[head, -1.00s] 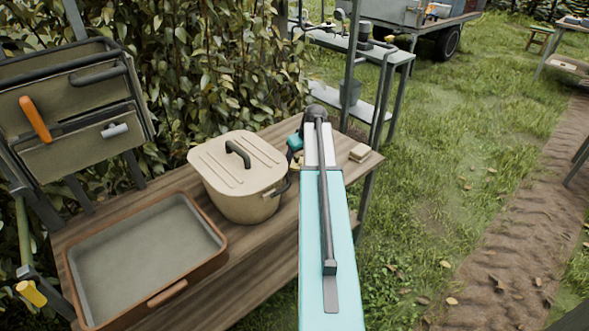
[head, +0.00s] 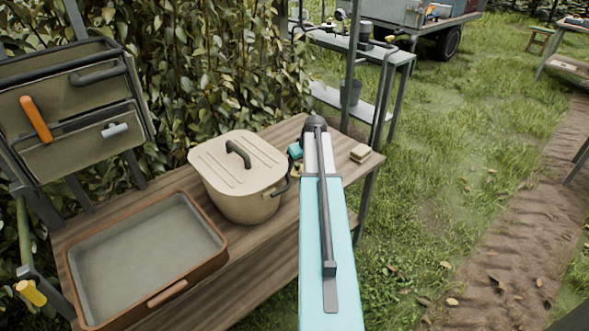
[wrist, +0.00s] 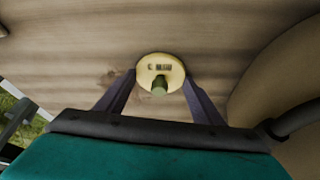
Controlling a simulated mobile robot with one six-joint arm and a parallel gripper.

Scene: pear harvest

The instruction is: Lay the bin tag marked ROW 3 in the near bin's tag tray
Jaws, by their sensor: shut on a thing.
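A round pale-yellow tag (wrist: 147,70) with a green stub at its middle shows between the fingertips in the wrist view. Its dark lettering is upside down and too blurred to read surely. My gripper (wrist: 160,76) is shut on the tag, with a dark finger at either side of its rim, over a wooden tabletop. In the head view only my gripper's teal body (head: 295,150) shows past the arm, right of the lidded pot; the fingers are mostly hidden. I cannot make out a bin with a tag tray in either view.
A cream lidded pot (head: 245,204) and a brown-rimmed tray with a bare grey floor (head: 145,250) stand on the wooden bench (head: 250,285). A tool rack (head: 75,100) stands at left.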

